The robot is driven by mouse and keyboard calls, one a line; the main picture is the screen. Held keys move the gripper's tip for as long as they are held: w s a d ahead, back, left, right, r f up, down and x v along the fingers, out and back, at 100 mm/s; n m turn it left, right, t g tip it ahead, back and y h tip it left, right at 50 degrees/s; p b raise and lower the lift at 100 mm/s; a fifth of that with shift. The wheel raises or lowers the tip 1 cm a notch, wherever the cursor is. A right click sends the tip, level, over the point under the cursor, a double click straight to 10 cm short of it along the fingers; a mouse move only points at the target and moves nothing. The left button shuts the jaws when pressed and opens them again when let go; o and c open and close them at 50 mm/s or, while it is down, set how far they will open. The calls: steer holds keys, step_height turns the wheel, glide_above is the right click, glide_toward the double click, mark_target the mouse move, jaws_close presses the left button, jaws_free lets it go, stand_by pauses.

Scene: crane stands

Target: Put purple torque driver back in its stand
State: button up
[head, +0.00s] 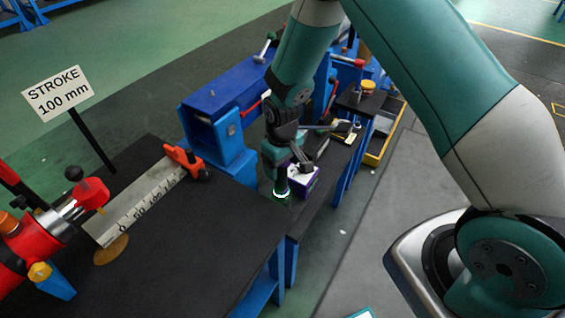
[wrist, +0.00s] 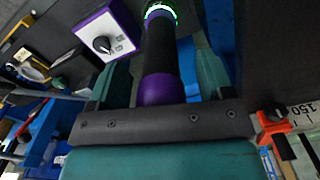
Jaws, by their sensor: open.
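The purple torque driver (wrist: 161,60), black with a purple collar, lies between the open teal fingers of my gripper (wrist: 164,72) in the wrist view, with a gap on each side. Its far end meets a glowing green-white ring (wrist: 160,12). In the head view my gripper (head: 278,170) points down over the narrow dark bench, and the ring (head: 281,194) glows at its lower end, at bench level. A purple box with a white face and black dial (wrist: 108,40) stands beside the ring; it also shows in the head view (head: 303,184). How deep the driver sits is hidden.
A blue beam (head: 225,95) stands behind my gripper. A dark table (head: 190,250) in front carries a ruler (head: 140,205), an orange clamp (head: 186,162) and a red cylinder (head: 30,248). A yellow-edged tray (head: 385,135) lies at the back right.

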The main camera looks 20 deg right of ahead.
steer(key=shift+r+p, duration=1.95)
steer(key=shift+r, duration=0.6)
step_height(320, 180, up, 17)
steer(key=b, duration=0.2)
steer(key=s+a+r+n+y, duration=0.1)
steer(key=s+r, duration=0.4)
steer(key=s, duration=0.7)
steer(key=s+a+r+n+y, duration=0.1)
steer(key=s+a+r+y, duration=0.2)
steer(key=s, duration=0.9)
steer(key=shift+a+r+n, duration=0.3)
steer(key=shift+r+n, duration=0.1)
steer(key=shift+r, duration=0.45)
steer(key=shift+s, duration=0.1)
